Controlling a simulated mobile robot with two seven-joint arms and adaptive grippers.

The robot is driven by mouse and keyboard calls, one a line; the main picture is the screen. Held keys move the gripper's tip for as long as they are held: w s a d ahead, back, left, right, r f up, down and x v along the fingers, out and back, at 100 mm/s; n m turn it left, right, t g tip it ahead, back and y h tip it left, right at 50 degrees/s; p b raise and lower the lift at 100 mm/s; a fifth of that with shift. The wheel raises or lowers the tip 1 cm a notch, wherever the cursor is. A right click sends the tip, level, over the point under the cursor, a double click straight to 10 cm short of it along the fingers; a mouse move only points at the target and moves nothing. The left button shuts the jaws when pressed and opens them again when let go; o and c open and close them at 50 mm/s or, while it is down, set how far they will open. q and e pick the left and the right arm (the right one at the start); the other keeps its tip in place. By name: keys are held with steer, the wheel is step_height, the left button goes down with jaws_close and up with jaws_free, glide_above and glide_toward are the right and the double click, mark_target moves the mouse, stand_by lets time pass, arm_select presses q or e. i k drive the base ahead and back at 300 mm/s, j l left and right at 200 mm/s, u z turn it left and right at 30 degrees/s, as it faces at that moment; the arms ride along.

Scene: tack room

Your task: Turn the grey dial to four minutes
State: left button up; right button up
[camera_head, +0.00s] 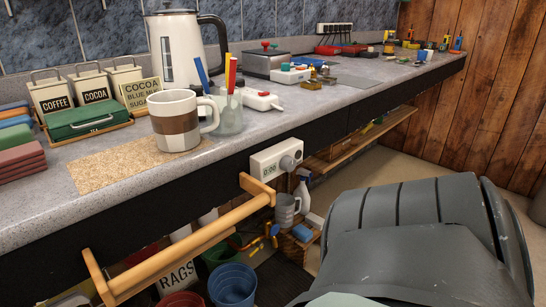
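The grey dial (287,163) is a round knob on the right part of a small white timer box (262,163). The box is fixed at the front edge of the counter, near the middle of the view. Its small display (269,170) seems to read 0:00, though the digits are tiny. The dial is unobstructed, and nothing touches it. I cannot make out a pointer mark on it. Neither of my grippers shows in the head view.
A wooden rail (190,246) juts out below the counter, left of the timer. A striped mug (178,122) stands on a cork mat (100,172). A large grey ribbed shape (420,225), not identifiable, fills the lower right. Buckets, including a blue one (232,284), stand below.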

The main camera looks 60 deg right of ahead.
mark_target(288, 164)
steer(key=k+l+u, duration=0.7)
steer(key=u, duration=0.15)
steer(key=k+l+u, duration=0.15)
steer(key=k+l, duration=0.2)
steer(key=k, duration=0.15)
steer(key=k+l+u, duration=0.2)
steer(key=k, duration=0.3)
